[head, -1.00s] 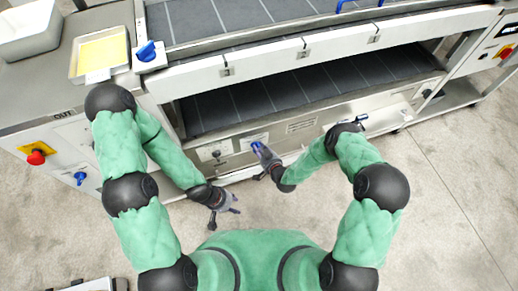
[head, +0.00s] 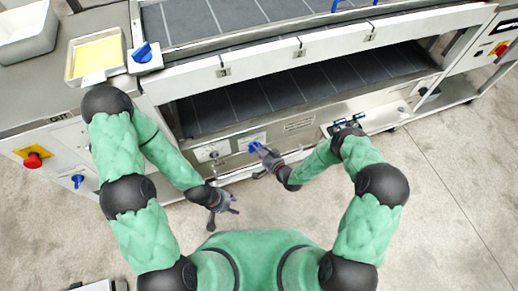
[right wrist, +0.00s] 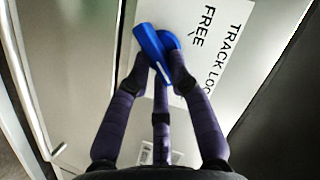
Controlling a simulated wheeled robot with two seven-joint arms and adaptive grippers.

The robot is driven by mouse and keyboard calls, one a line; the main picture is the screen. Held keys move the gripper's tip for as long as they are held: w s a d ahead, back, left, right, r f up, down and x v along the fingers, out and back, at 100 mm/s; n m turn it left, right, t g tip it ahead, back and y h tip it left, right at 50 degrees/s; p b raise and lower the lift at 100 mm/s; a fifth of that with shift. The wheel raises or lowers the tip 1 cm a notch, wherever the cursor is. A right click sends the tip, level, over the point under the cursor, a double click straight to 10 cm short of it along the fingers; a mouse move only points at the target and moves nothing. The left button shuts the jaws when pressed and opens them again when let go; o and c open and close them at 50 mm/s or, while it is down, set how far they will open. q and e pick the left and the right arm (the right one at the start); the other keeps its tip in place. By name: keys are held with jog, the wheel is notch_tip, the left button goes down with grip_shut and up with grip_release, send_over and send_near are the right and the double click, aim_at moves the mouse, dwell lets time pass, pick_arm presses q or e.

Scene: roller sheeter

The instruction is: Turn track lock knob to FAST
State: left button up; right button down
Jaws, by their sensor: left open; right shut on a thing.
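The track lock knob is a blue bar-shaped knob (right wrist: 150,42) on a white label (right wrist: 210,50) reading "TRACK LOC…" and "FREE" in the right wrist view. Its bar runs from upper left to lower right, with a pale mark near the lower end. FAST is not readable. In the head view the knob (head: 255,147) is on the machine's lower front panel. My right gripper (head: 264,156) is shut on the knob; its fingers (right wrist: 159,68) close around the lower part of the bar. My left gripper (head: 231,205) is open and empty, lower left, apart from the machine.
The panel (head: 222,141) also carries another control at left. Above it lies a dark belt (head: 290,95). A red button (head: 33,160) and a blue knob (head: 78,181) are at far left. Another blue knob (head: 145,52) sits above. The floor (head: 445,215) is clear at right.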

jog(key=shift+s+a+f, duration=0.15)
jog(key=shift+s+f, duration=0.15)
jog(key=shift+s, duration=0.1)
jog(key=c, duration=1.1)
grip_release()
jog(key=shift+w+r, duration=0.1)
jog(key=shift+w, duration=0.1)
jog(key=v, duration=1.2)
jog(key=shift+r, duration=0.1)
jog(key=shift+w, duration=0.1)
